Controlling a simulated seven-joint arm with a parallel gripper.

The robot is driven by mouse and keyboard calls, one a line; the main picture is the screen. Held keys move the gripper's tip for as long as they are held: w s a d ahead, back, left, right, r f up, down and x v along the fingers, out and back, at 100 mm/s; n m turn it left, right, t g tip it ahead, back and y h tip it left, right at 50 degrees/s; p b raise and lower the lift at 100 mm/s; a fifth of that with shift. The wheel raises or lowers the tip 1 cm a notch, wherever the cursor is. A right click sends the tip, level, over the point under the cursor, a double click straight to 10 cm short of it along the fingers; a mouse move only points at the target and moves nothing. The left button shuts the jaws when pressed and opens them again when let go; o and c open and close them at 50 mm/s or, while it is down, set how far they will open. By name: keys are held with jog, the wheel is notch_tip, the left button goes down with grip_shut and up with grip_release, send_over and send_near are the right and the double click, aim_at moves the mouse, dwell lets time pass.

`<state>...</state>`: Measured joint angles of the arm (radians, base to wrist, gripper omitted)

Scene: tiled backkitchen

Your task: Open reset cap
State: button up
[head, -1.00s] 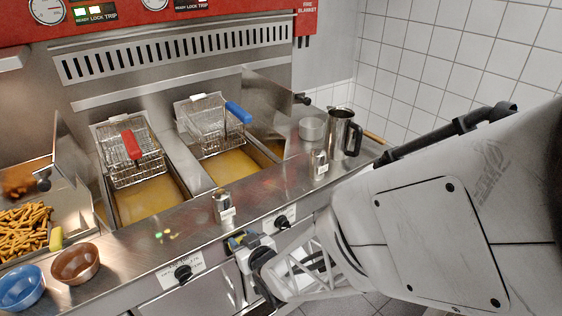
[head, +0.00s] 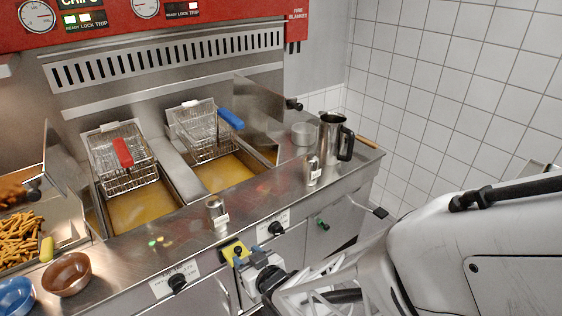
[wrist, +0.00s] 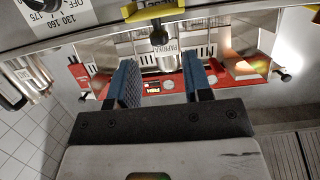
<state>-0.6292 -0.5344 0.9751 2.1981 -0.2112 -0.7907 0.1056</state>
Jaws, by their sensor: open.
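A yellow fitting (head: 232,250) with a dark part sits on the steel fryer front, below the counter edge; it is the likeliest reset cap, but no label on it is readable.
Front dials (head: 177,281) and (head: 276,228) flank the yellow fitting. A green button (head: 322,224) is farther right. On the counter stand a small metal shaker (head: 216,212), a second shaker (head: 312,170), a steel jug (head: 330,137) and a brown bowl (head: 67,274). Oil vats lie behind.

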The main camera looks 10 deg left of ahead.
jog(key=shift+v, duration=0.9)
jog(key=shift+w+r, duration=0.1)
jog(key=w+d+r+m+g+h, duration=0.15)
jog(key=d+r+h, duration=0.3)
jog(key=d, duration=0.45)
jog(key=w+d+r+m+h, duration=0.25)
jog(key=d+r, duration=0.25)
jog(key=d, duration=0.3)
jog(key=s+d+r+m+g+h, duration=0.3)
jog(key=s+d+r+m+g, duration=0.2)
jog(key=s+d+r, duration=0.6)
jog(key=s+d+g, duration=0.1)
jog(key=s+d, duration=0.2)
jog(key=d, duration=0.1)
jog(key=shift+s+d+h, duration=0.2)
jog(key=shift+s+h, duration=0.1)
